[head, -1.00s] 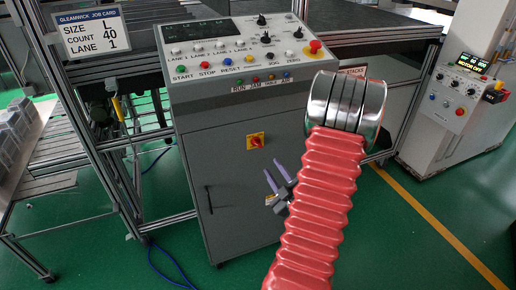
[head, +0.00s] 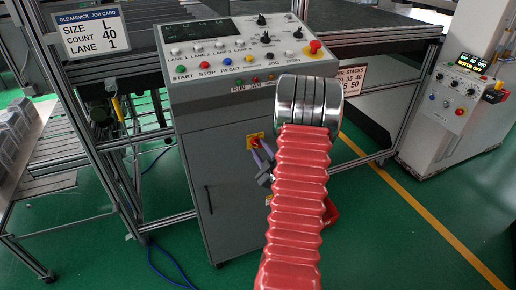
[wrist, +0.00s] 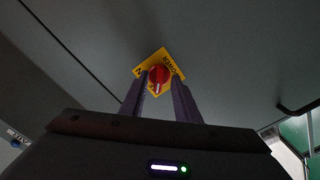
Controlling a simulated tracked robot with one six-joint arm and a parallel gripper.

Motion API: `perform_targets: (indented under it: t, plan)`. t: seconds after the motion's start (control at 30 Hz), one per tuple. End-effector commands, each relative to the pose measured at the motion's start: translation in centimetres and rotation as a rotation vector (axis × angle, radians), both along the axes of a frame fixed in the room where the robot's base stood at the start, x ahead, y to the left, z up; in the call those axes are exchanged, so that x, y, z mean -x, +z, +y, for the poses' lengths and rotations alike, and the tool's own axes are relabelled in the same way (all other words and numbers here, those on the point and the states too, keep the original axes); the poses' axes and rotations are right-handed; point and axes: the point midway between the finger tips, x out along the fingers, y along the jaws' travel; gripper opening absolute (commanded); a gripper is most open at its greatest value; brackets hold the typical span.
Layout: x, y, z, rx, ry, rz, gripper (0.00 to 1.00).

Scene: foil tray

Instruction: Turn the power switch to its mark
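The power switch is a red round knob (wrist: 159,76) on a yellow plate (wrist: 178,71) on the grey cabinet front. A pale line on the knob points down, slightly left, in the wrist view. Partly covered lettering shows on the plate. In the head view the knob (head: 253,141) is partly behind my gripper (head: 262,148). In the wrist view the two purple fingers of my gripper (wrist: 161,80) are apart, one on each side of the knob. A gap shows beside the knob; I cannot tell whether the tips reach around it.
Above is the cabinet's sloped control panel (head: 245,60) with buttons, knobs and a red emergency stop (head: 315,46). A job card (head: 91,32) hangs at left. A second control box (head: 452,110) stands at right. Green floor (head: 400,240) is clear at right.

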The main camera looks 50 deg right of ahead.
Motion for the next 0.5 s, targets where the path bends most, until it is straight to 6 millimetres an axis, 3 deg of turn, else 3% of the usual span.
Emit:
perform_targets:
  t: [0.2,0.5]
  plan:
    - [-1.23,0.05,-0.69,0.001,0.0,-0.001,0.29]
    - [-1.28,0.05,-0.7,0.0,0.001,-0.001,0.26]
